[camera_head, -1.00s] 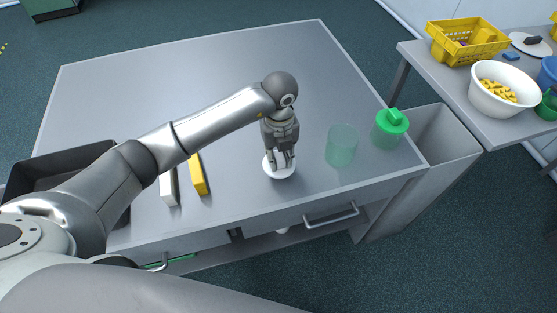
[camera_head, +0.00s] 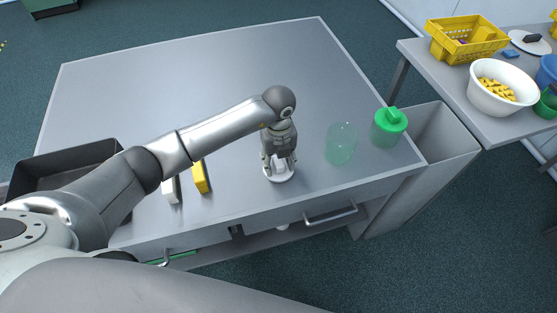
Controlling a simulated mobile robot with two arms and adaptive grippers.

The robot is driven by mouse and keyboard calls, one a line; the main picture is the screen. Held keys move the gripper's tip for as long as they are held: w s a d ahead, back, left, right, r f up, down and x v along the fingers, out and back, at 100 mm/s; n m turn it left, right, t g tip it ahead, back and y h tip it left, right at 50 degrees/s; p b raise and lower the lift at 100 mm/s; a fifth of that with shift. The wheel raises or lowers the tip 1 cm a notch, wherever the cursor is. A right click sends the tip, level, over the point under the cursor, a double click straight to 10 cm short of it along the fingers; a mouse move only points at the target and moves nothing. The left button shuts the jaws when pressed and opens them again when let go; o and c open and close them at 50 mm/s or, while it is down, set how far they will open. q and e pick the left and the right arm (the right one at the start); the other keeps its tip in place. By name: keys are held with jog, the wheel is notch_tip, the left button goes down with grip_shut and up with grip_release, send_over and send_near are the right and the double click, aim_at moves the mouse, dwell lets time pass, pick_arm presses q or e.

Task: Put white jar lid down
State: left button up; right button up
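The white jar lid (camera_head: 279,179) lies on the grey metal table (camera_head: 215,95) near its front edge, in the middle of the head view. My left gripper (camera_head: 279,165) points down right over the lid. Its fingers stand apart on either side of the lid's middle, so it looks open. Part of the lid is hidden behind the fingers, and I cannot tell whether a fingertip touches it. To the right stand an open, see-through green jar (camera_head: 341,145) and a jar with a green lid (camera_head: 389,127). My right gripper is not in view.
A white block (camera_head: 171,190) and a yellow block (camera_head: 201,178) lie left of the lid. A dark tray (camera_head: 65,165) is at the far left. A side table at right holds a yellow basket (camera_head: 467,42) and a white bowl (camera_head: 502,88). The table's back is clear.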

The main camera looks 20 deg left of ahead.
aim_at(279, 161)
pick_arm(q)
jog(key=shift+r, duration=0.25)
notch_tip(279, 161, up, 12)
jog(key=b, duration=0.2)
jog(key=shift+f, duration=0.1)
dwell(0.4)
